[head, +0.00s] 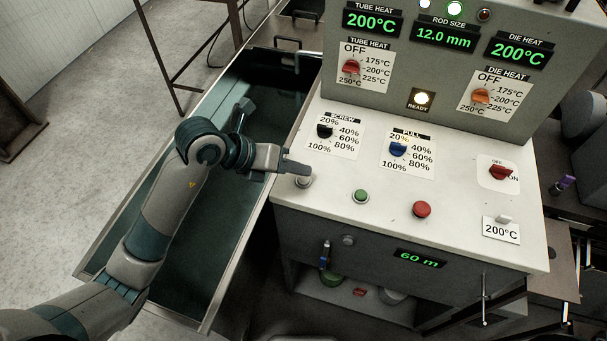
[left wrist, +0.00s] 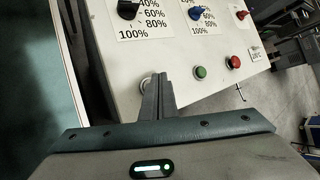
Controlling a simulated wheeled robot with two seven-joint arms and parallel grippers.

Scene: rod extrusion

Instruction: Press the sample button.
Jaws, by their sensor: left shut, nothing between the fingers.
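My left gripper (head: 306,169) is shut and empty, with its fingertips over the left front corner of the white control panel (head: 330,197). A pale round metal button (head: 304,182) lies right at the fingertips; I cannot tell whether they touch it. No label naming a sample button can be read. In the left wrist view, the shut fingers (left wrist: 157,85) partly cover this button (left wrist: 146,80). A green button (head: 361,196) and a red button (head: 422,209) stand to its right. My right gripper is not in view.
The black screw knob (head: 324,131) and blue pull knob (head: 398,149) stand behind the buttons. A red switch (head: 500,172) is at the right. The upright panel with displays (head: 445,75) rises behind. A long trough (head: 205,235) runs left of the machine, below my arm.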

